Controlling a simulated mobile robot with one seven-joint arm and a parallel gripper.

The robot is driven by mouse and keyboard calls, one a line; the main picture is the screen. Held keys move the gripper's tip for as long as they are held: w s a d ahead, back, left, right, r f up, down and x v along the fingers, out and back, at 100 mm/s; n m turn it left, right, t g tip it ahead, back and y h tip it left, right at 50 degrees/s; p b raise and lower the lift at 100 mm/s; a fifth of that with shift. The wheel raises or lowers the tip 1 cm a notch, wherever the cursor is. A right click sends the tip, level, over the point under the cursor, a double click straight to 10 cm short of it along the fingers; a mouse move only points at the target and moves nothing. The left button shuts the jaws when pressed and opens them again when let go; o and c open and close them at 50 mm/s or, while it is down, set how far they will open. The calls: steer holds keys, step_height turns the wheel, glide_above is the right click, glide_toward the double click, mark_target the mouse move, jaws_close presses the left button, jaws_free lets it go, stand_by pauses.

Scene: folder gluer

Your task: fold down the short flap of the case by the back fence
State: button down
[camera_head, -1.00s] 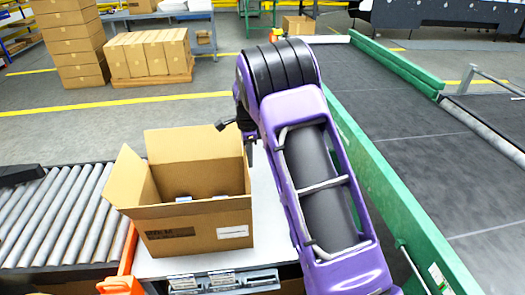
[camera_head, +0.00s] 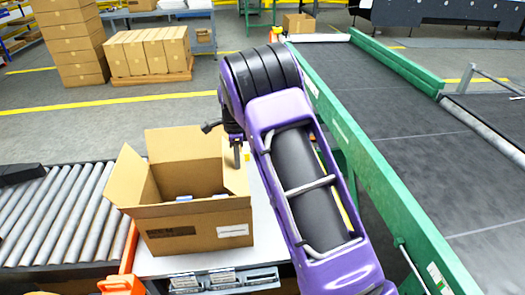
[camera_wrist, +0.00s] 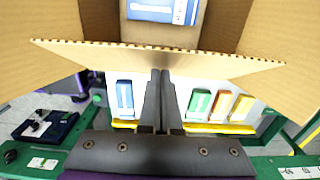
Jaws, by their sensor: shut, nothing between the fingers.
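The case (camera_head: 190,228) is an open brown carton on a white-topped stand, with a blue-and-white item (camera_head: 184,198) inside. Its left flap (camera_head: 130,176) stands up and leans outward, and its far flap (camera_head: 183,145) stands upright. The right short flap (camera_head: 236,178) is tilted inward over the opening. My gripper (camera_head: 237,165) is shut and empty, pointing down at this flap's outer side. I cannot make out a back fence.
A roller conveyor (camera_head: 50,215) adjoins the stand on the left. A green-railed belt conveyor (camera_head: 400,120) runs along the right. Small coloured cartons (camera_wrist: 200,103) show below the flap in the wrist view. Stacked boxes (camera_head: 150,55) stand far back.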

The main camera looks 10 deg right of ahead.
mark_target(225, 161)
steer(key=shift+a+f, duration=0.35)
steer(key=shift+a, duration=0.55)
steer(key=shift+a+f+b, duration=0.3)
steer(key=shift+a+f, duration=0.55)
steer(key=shift+a, duration=0.2)
steer(key=shift+a+f+b, duration=0.35)
steer(key=shift+a+f, duration=0.25)
steer(key=shift+f, duration=0.3)
